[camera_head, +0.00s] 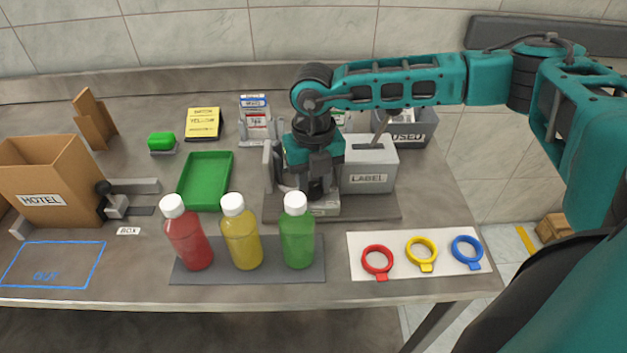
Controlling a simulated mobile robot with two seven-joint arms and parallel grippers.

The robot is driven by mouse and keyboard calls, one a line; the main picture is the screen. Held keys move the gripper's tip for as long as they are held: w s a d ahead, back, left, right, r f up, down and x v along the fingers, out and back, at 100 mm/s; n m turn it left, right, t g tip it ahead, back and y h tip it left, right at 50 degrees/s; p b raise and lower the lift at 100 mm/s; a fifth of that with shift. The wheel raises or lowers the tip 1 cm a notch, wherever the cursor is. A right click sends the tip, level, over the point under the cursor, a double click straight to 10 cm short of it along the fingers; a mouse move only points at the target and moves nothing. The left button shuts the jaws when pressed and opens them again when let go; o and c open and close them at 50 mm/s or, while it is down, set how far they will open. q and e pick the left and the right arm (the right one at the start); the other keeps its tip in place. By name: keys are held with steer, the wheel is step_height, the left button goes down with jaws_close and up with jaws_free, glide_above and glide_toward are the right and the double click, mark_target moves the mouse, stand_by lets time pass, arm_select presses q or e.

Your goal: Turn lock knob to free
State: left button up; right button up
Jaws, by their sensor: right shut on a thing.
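My right gripper (318,189) points down at the grey device (277,207) in the middle of the table, left of a grey box marked LABEL (367,179). It is shut on a small part there, which I take for the lock knob. The gripper and wrist hide the knob, so its turn angle and any lock mark cannot be read. My left gripper is not in view.
Red (187,238), yellow (241,236) and green (297,238) bottles stand close in front of the gripper. Coloured rings lie on a white mat (361,245) at right. A green tray (205,181) and HOTEL carton (52,177) are at left.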

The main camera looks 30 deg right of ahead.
steer(key=shift+c, duration=1.1)
steer(key=m+b, duration=0.1)
steer(key=m, duration=0.9)
steer(key=shift+m, duration=0.3)
steer(key=o, duration=1)
steer(key=shift+o, duration=0.2)
